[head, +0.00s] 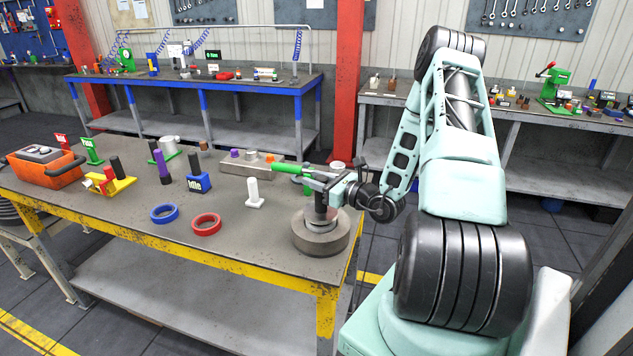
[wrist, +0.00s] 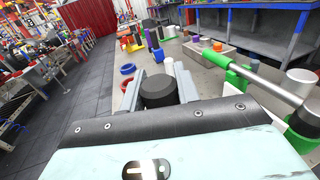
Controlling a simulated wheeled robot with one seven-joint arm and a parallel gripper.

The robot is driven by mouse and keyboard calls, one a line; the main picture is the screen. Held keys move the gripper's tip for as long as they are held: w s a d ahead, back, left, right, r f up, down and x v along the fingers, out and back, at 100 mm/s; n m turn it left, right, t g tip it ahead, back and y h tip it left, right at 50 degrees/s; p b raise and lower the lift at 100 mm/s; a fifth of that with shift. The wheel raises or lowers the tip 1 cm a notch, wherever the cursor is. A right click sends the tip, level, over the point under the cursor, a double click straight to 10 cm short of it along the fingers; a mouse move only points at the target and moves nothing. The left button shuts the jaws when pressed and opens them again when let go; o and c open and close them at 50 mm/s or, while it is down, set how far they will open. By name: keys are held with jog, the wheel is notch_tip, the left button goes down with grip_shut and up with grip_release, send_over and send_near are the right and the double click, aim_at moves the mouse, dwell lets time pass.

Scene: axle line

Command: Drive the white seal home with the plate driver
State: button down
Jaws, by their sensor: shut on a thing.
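My gripper (head: 322,190) is shut on the dark upright handle of the plate driver (head: 321,208), at the table's right front corner. In the wrist view the handle's round black top (wrist: 158,92) sits between the two grey fingers. The driver stands about upright over a thick grey-brown round housing (head: 321,238). A pale grey ring or plate shows at its foot, on the housing's top. I cannot make out the white seal apart from it; the driver and gripper cover that spot. A blue ring (head: 164,213) and a red ring (head: 206,224) lie flat on the table, left of the housing.
A white upright piece (head: 254,194) stands left of the housing. A green-handled bar (head: 288,168) lies close behind my gripper. Behind are a grey block with coloured plugs (head: 238,168) and a blue holder (head: 199,182). The front left tabletop is clear.

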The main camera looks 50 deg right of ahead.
jog(key=shift+r+p, duration=1.2)
jog(key=shift+r, duration=0.65)
jog(key=shift+d+f+b, duration=0.1)
jog(key=shift+b, duration=0.85)
jog(key=shift+w+b, duration=0.1)
jog(key=shift+b, duration=0.55)
jog(key=shift+r+b, duration=0.25)
jog(key=shift+b, duration=0.45)
jog(key=shift+r+b, duration=0.35)
jog(key=shift+b, duration=0.4)
jog(key=shift+r, duration=0.3)
jog(key=shift+f+b, duration=2)
jog(key=shift+f, duration=0.75)
